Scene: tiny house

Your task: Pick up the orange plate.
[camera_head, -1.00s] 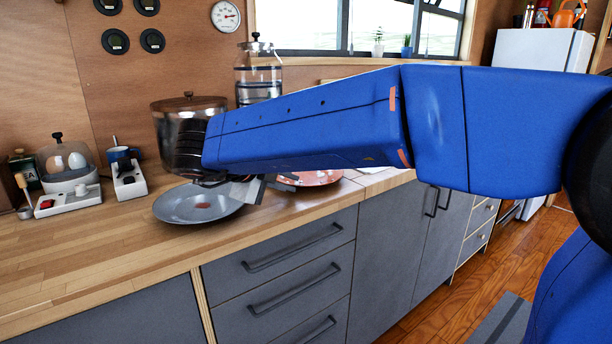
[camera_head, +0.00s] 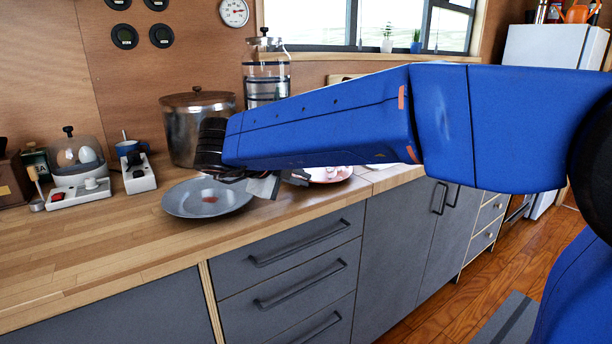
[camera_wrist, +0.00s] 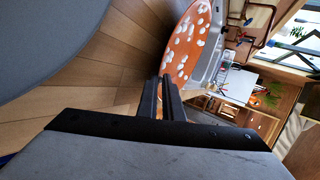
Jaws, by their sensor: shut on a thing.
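The orange plate (camera_head: 330,175) is on the wooden counter behind my arm, which hides part of it in the head view. In the wrist view the orange plate (camera_wrist: 186,47) shows white spots, and its near rim runs down to my fingertips. My gripper (camera_wrist: 165,80) has its two dark fingers close together at that rim, shut on the plate's edge. In the head view my gripper (camera_head: 284,182) is partly hidden under my blue forearm, between the orange plate and a grey plate. I cannot tell whether the orange plate is clear of the counter.
The grey plate (camera_head: 208,198) lies just left of my gripper; it also fills the upper left of the wrist view (camera_wrist: 40,40). A metal pot (camera_head: 185,135) and a glass jar (camera_head: 266,85) stand behind. The counter's front left (camera_head: 90,250) is bare.

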